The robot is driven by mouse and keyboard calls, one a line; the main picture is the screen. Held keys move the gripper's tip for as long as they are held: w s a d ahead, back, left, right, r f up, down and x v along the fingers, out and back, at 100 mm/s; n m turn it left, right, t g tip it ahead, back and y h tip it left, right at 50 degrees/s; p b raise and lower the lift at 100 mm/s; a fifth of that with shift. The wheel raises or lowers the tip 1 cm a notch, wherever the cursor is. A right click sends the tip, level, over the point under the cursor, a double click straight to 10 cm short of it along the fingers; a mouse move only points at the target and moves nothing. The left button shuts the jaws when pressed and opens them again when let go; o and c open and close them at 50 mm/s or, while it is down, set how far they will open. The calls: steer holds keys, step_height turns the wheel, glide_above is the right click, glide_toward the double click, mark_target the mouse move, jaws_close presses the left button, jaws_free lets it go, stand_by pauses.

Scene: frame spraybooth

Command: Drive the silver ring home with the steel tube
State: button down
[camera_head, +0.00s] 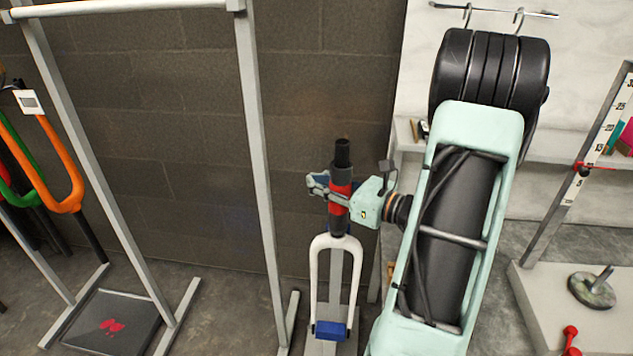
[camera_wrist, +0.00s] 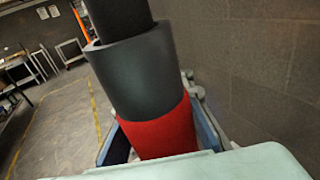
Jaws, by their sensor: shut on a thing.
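A dark grey tube with a red band, which I take to be the steel tube (camera_head: 337,222), stands near upright over the crown of a white fork (camera_head: 321,270). My gripper (camera_head: 338,192) is shut around the tube at its red band. In the wrist view the tube (camera_wrist: 140,75) rises from between the fingers, and a narrower black shaft (camera_wrist: 120,16) sticks out of its top end. I cannot make out the silver ring; the tube's lower end and the fork crown are too small to tell whether they touch.
A blue block (camera_head: 331,330) sits between the fork's lower legs. A grey metal frame (camera_head: 262,170) stands close to the left, before a dark block wall (camera_head: 180,130). Orange and green forks (camera_head: 62,170) hang far left.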

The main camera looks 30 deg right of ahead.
steer(key=shift+f, duration=0.45)
steer(key=shift+r, duration=0.15)
step_height(320, 180, up, 7)
steer(key=p, duration=0.5)
steer(key=shift+p, duration=0.3)
stand_by(0.4)
steer(key=shift+r, duration=0.1)
step_height(320, 180, up, 7)
steer(key=p, duration=0.5)
stand_by(1.1)
steer(key=shift+p, duration=0.3)
step_height(320, 180, up, 7)
steer(key=p, duration=0.5)
stand_by(0.7)
stand_by(0.3)
steer(key=shift+r+p, duration=1.8)
steer(key=shift+r, duration=0.25)
